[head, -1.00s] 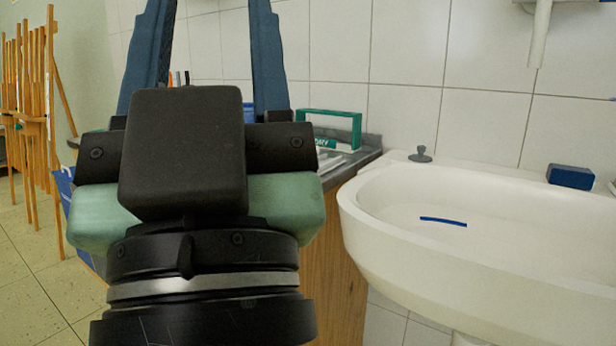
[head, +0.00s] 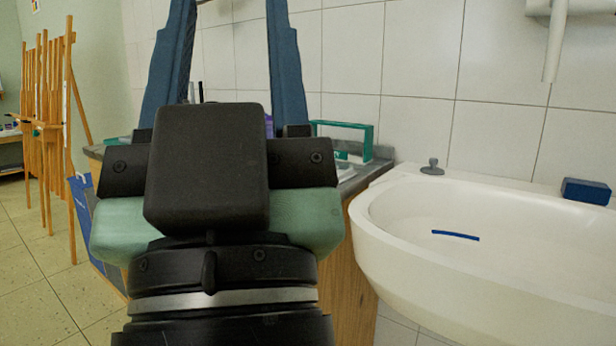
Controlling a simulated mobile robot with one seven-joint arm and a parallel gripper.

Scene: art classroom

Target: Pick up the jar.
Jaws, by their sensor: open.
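My gripper (head: 230,12) points up and away in the head view. Its two blue fingers stand wide apart, with only tiled wall showing between their upper parts. The fingertips run to the top edge of the picture. I cannot make out a jar in the head view. The black and green body of my gripper hides much of the counter (head: 378,168) behind it. Dark thin stick ends and a small purple patch (head: 269,126) show just above the gripper body, too covered to identify.
A white sink (head: 400,255) fills the right side, with a grey plug (head: 432,167), a blue strip (head: 455,235) and a dark blue block (head: 586,191). A green-framed carrier (head: 345,125) stands on the counter. Wooden easels (head: 45,130) and open floor lie left.

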